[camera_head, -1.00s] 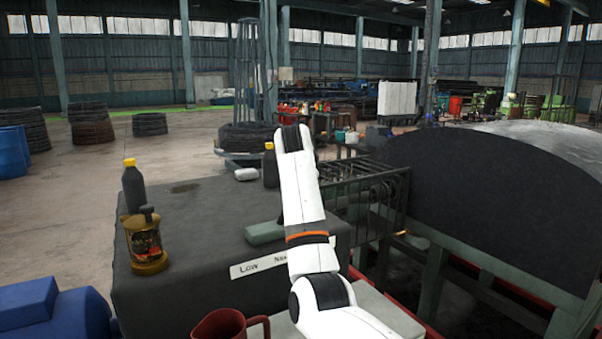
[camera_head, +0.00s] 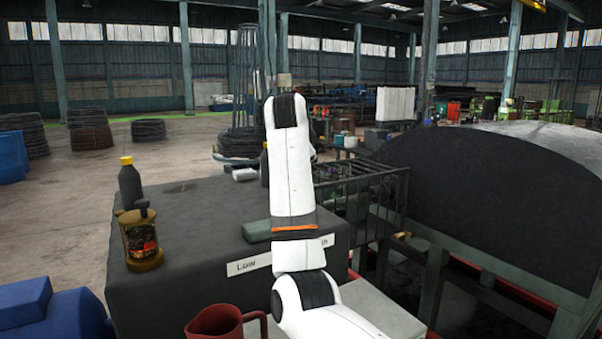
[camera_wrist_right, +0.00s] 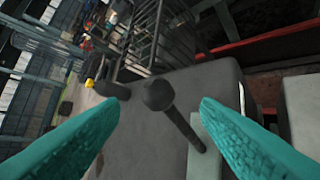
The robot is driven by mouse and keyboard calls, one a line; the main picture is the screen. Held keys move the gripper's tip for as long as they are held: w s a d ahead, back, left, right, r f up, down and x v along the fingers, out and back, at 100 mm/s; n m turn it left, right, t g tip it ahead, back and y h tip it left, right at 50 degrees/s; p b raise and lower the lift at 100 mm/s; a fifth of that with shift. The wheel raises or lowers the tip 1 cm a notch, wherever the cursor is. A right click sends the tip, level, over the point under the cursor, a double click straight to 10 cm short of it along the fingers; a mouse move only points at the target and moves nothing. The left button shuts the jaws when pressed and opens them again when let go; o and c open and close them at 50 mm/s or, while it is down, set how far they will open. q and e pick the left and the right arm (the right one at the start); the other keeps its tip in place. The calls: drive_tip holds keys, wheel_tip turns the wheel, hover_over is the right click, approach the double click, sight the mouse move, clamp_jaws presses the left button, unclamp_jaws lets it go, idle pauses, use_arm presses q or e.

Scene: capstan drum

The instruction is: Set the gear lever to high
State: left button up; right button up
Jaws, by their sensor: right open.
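The gear lever (camera_wrist_right: 180,121) is a dark rod with a round black knob. In the right wrist view it stands between the two teal fingers of my right gripper (camera_wrist_right: 159,106), which are open and apart from it. Its grey-green base plate (camera_wrist_right: 205,150) lies on the dark gearbox housing (camera_head: 200,215). In the head view my white right arm hides the lever and the right gripper; part of the plate (camera_head: 257,230) shows left of the arm. A white label (camera_head: 248,264) on the housing front reads "Low" at its left end; the arm covers its middle. My left gripper is out of view.
A lantern (camera_head: 142,242) and a yellow-capped bottle (camera_head: 130,185) stand on the housing's left side. A red mug (camera_head: 215,321) is at the front. A metal cage (camera_head: 365,200) and a large black drum guard (camera_head: 480,215) are to the right.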

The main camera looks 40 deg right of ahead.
drive_tip(key=shift+b+v, duration=0.3)
drive_tip(key=shift+v, duration=1.4)
